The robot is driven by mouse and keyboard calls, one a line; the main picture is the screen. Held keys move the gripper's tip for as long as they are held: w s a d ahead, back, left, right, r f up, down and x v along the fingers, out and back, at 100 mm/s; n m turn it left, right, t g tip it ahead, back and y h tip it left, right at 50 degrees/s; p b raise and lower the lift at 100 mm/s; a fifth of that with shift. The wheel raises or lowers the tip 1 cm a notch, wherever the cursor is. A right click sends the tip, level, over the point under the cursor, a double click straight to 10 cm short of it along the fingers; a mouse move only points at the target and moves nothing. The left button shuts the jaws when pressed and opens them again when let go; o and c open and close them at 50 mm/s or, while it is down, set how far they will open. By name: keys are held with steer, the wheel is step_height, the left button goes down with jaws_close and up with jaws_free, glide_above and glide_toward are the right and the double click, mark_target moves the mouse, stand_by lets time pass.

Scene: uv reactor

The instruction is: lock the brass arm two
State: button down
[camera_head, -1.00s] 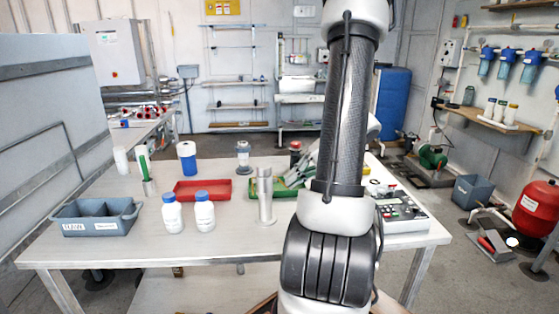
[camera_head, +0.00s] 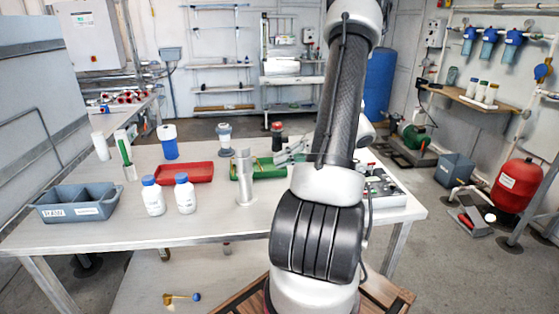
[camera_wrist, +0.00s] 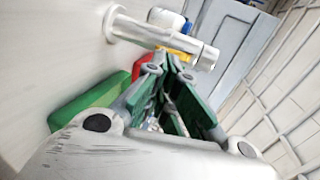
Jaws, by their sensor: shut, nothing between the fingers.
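A brass arm (camera_head: 180,298) with a blue ball at one end shows low in the head view, below the table. I cannot tell whether it is locked, and it carries no readable number. My gripper (camera_head: 285,153) is above the table near the green tray, partly hidden by my arm. In the wrist view my gripper (camera_wrist: 173,68) is shut with nothing in it, its fingers pointing towards a steel post (camera_wrist: 160,33).
The table (camera_head: 120,225) holds a grey bin (camera_head: 75,205), two white bottles, a red tray (camera_head: 184,173), a green tray (camera_head: 255,170) and the steel post (camera_head: 245,180). A control box (camera_head: 386,195) stands at its right. A wooden surface (camera_head: 240,298) lies low in front.

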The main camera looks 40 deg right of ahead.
steer(key=r+v, duration=0.1)
steer(key=v, duration=0.9)
stand_by(0.4)
